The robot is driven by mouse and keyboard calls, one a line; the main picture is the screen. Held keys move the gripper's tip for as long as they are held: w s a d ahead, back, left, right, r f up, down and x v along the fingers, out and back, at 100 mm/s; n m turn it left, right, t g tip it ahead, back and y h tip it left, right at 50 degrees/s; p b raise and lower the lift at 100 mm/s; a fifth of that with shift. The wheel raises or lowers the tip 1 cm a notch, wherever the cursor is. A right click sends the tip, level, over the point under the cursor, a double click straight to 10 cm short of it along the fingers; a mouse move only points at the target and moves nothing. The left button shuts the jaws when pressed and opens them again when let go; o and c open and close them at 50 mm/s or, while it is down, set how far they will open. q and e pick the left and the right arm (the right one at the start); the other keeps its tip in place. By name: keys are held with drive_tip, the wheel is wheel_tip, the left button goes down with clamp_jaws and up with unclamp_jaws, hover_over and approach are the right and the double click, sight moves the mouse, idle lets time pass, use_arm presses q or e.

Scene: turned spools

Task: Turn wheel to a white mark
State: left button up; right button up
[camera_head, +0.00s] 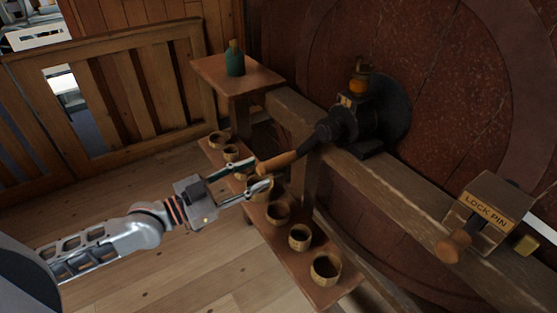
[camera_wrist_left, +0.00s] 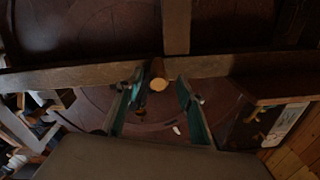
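The large dark red wheel (camera_head: 455,75) fills the back right. A black crank (camera_head: 335,126) sticks out from its hub and ends in a wooden handle (camera_head: 280,160). My left gripper (camera_head: 259,174) is open at the handle's free end. In the left wrist view the round end of the handle (camera_wrist_left: 159,84) shows between the spread fingertips (camera_wrist_left: 160,82), with gaps beside it; I cannot tell whether they touch. A white strip (camera_head: 541,227) shows at the right edge behind the lock pin box. A small white spot (camera_wrist_left: 177,130) shows in the wrist view. My right gripper is out of view.
A wooden beam (camera_head: 408,188) crosses before the wheel and carries the "LOCK PIN" box (camera_head: 489,207) with its wooden knob (camera_head: 453,247). A low shelf (camera_head: 262,226) below the handle holds several wooden cups. A green bottle (camera_head: 235,63) stands on a small table (camera_head: 213,72). Floor is clear at lower left.

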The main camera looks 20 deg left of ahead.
sight(279, 163)
use_arm(q)
drive_tip(key=shift+d+r, duration=0.1)
drive_tip(key=shift+r, duration=0.15)
drive_tip(key=shift+x, duration=3.85)
drive_tip(key=shift+f, duration=0.15)
drive_tip(key=shift+c, duration=0.5)
